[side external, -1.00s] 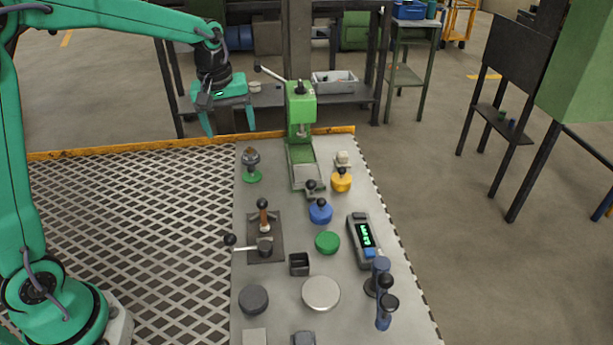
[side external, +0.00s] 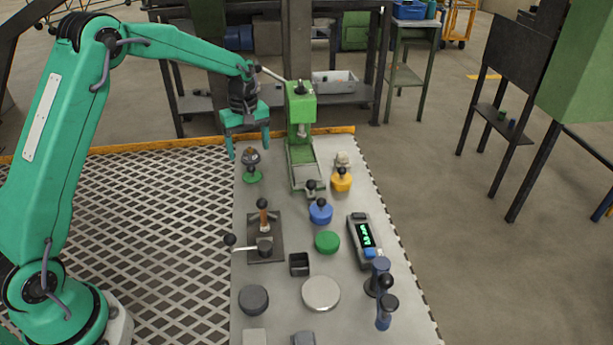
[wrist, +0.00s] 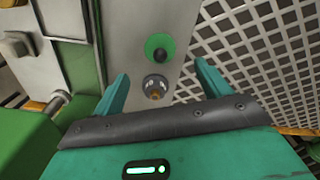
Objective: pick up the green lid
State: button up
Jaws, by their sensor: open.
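The green lid (side external: 252,178), a flat green disc with a dark ball knob, lies near the far left edge of the grey bench top. In the wrist view the green lid (wrist: 150,44) is at the top centre, beyond the fingertips. A small grey cup with a brown top (side external: 250,158) stands right behind it in the side view; the cup (wrist: 155,86) shows between the fingers in the wrist view. My gripper (side external: 249,148) is open and empty, above and behind the cup. In the wrist view my gripper (wrist: 161,70) has its fingers apart.
A green press (side external: 301,105) stands close right of my gripper. A lever fixture (side external: 265,240) stands below the green lid. Metal grating (side external: 150,230) lies left.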

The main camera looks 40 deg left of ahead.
aim_at(251, 166)
jog(key=shift+f, duration=1.1)
jog(key=shift+f, duration=0.1)
jog(key=shift+d+f, duration=0.1)
jog(key=shift+f, duration=2.4)
jog(key=c, duration=1.1)
